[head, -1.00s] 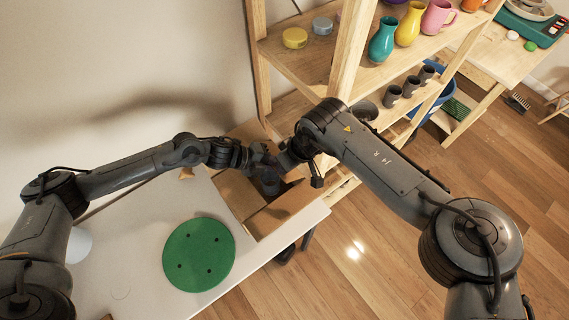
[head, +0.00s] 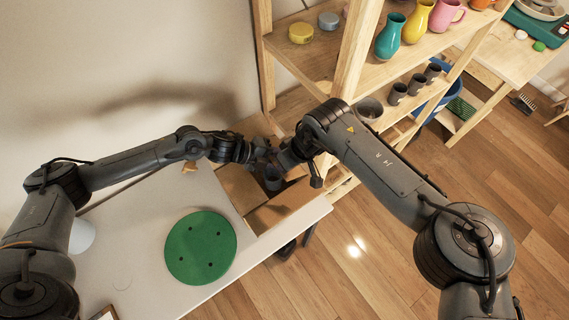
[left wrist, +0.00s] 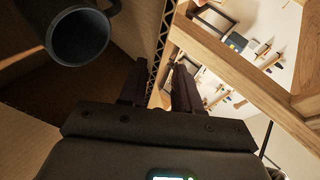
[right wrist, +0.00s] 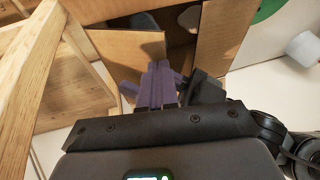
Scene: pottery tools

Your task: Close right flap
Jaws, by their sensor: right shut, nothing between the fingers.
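An open brown cardboard box stands at the table's far corner in the head view, with one flap (head: 238,188) folded out on its left and another (head: 285,206) in front. A dark mug (head: 272,180) shows inside; the left wrist view also shows it (left wrist: 80,35). My left gripper (left wrist: 158,85) is open, its fingers apart, with a corrugated cardboard edge (left wrist: 161,45) running between them. My right gripper (right wrist: 163,85) is shut and empty at the box's side, close to a cardboard flap (right wrist: 125,55). My arms largely hide the right flap in the head view.
A wooden shelf (head: 350,60) with vases and cups stands right behind the box, close to my right arm. A green disc (head: 200,248) lies on the white table (head: 150,270). The table's front part is mostly clear.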

